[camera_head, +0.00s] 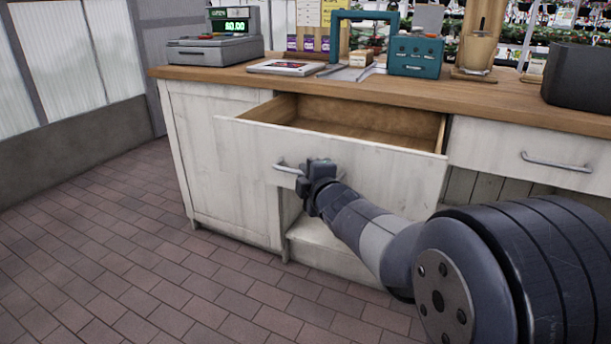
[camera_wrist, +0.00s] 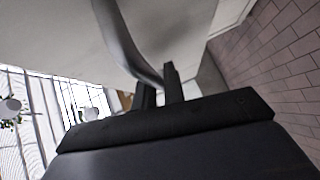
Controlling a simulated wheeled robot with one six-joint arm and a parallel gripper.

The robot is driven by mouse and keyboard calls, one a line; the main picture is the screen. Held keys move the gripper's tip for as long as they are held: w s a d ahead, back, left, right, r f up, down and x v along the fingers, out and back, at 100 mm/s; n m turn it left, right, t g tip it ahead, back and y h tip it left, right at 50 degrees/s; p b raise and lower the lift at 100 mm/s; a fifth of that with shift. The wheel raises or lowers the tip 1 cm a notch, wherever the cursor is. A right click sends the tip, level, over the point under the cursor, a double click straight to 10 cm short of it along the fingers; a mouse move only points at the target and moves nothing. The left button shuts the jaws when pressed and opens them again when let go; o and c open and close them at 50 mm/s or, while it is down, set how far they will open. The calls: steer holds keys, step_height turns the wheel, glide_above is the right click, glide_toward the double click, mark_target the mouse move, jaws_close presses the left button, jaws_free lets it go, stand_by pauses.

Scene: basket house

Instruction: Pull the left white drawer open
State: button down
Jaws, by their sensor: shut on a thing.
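The left white drawer (camera_head: 390,170) stands well out from the counter, and its wooden inside shows, with nothing visible in it. Its metal bar handle (camera_head: 283,167) is on the front face. My gripper (camera_head: 308,172) is at the handle's right part and shut on it. In the wrist view the handle (camera_wrist: 128,45) runs down to my gripper's two dark fingers (camera_wrist: 160,86), close to the white drawer front (camera_wrist: 175,30). The right end of the handle is hidden by my gripper in the head view.
The wooden countertop (camera_head: 480,97) holds a cash register (camera_head: 215,48), a teal box (camera_head: 415,55) and a dark box (camera_head: 578,78). A second white drawer (camera_head: 500,145) at the right is shut. The brick floor (camera_head: 110,240) at the left is clear.

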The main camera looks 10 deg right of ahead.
steer(key=c, duration=1.5)
jaws_free()
steer(key=p+v, duration=0.3)
steer(key=v, duration=0.8)
steer(key=shift+w, duration=0.2)
